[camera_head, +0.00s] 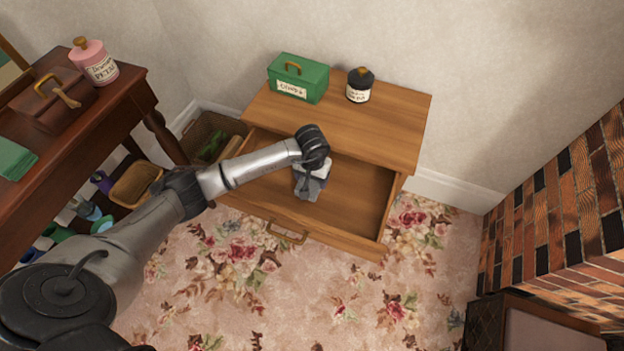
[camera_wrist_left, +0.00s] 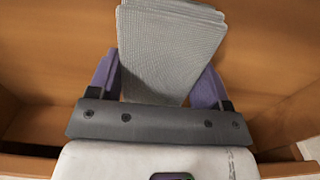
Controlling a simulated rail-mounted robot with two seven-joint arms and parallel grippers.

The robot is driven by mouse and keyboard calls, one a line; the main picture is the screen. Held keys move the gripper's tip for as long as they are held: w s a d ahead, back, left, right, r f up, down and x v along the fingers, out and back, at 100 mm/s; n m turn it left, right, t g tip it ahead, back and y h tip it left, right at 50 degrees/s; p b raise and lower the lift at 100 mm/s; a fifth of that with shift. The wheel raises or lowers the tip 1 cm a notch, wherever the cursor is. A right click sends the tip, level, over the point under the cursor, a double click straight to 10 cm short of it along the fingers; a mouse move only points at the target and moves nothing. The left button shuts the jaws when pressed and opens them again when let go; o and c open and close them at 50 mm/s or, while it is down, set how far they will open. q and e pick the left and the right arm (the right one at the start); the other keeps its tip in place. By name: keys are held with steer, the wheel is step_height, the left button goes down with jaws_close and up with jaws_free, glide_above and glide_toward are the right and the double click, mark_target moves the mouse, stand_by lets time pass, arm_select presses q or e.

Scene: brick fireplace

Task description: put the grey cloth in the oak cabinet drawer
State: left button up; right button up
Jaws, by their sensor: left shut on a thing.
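The oak cabinet (camera_head: 392,125) stands against the wall with its drawer (camera_head: 352,208) pulled open and its brass handle facing forward. My left gripper (camera_head: 308,184) reaches down into the open drawer. The grey cloth (camera_wrist_left: 170,48), folded in layers, shows in the left wrist view between the purple fingers of the left gripper (camera_wrist_left: 160,76), which is shut on it. Wooden drawer surfaces surround it there. Whether the cloth touches the drawer floor cannot be told. My right gripper is not in view.
A green box (camera_head: 299,78) and a dark jar (camera_head: 359,85) stand on the cabinet top. A dark wood table (camera_head: 140,88) and a basket (camera_head: 205,135) are to the left. Brickwork (camera_head: 560,210) is at the right. Floral carpet in front is clear.

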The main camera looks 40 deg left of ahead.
arm_select(q)
steer(key=shift+w+a+f, duration=0.1)
steer(key=shift+f, duration=0.1)
steer(key=o, duration=0.9)
steer(key=shift+r, duration=0.3)
step_height(320, 180, up, 12)
steer(key=p, duration=0.5)
